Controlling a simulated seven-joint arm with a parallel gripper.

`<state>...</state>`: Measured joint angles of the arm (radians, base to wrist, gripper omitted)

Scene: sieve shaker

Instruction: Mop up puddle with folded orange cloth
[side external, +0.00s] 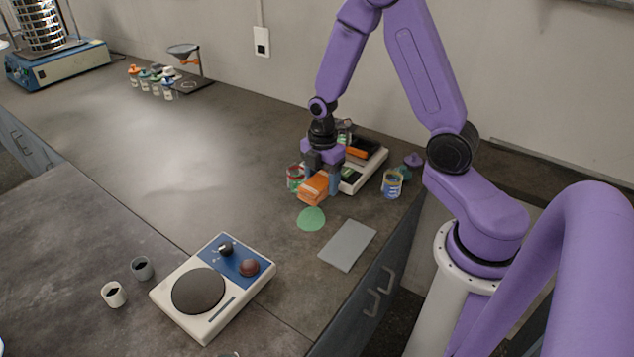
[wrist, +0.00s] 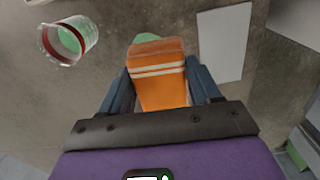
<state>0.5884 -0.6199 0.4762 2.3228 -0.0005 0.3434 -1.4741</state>
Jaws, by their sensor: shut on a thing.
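My gripper (side external: 322,178) is shut on the folded orange cloth (side external: 313,188). In the wrist view the cloth (wrist: 159,80), with white stripes near its far end, sits between the two fingers of my gripper (wrist: 160,85). The green puddle (side external: 311,219) lies on the bench just in front of the cloth in the side view. In the wrist view only a bit of the puddle (wrist: 148,38) shows past the cloth's far end. The cloth appears slightly above the bench; I cannot tell the exact gap.
A glass beaker with a red band (side external: 296,178) stands close left of my gripper. A grey flat mat (side external: 347,246) lies right of the puddle. A white tray (side external: 376,160) with items is behind. A jar (side external: 392,184) stands right. A hotplate device (side external: 213,287) is in front.

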